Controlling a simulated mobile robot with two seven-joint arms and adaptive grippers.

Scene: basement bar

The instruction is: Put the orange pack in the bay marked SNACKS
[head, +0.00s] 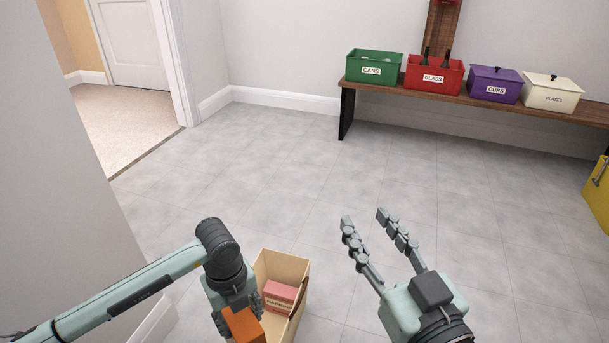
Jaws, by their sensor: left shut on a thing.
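The orange pack (244,325) is at the bottom of the head view, held by my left gripper (232,312), which is shut on it. The gripper points down at the near left side of an open light wooden box (263,267). I cannot tell whether the pack is above the box or inside it. A pink pack (279,292) with a label too small to read lies in the box. My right gripper (365,217) is open and empty, to the right of the box. No SNACKS marking is legible; the near part of the box is hidden.
A wooden bench (480,97) along the back wall holds a green CANS bin (374,68), a red GLASS bin (430,77) with bottles, a lidded purple CUPS bin (494,87) and a lidded cream PLATES bin (553,96). The tiled floor between is clear. A wall edge (70,180) stands at left.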

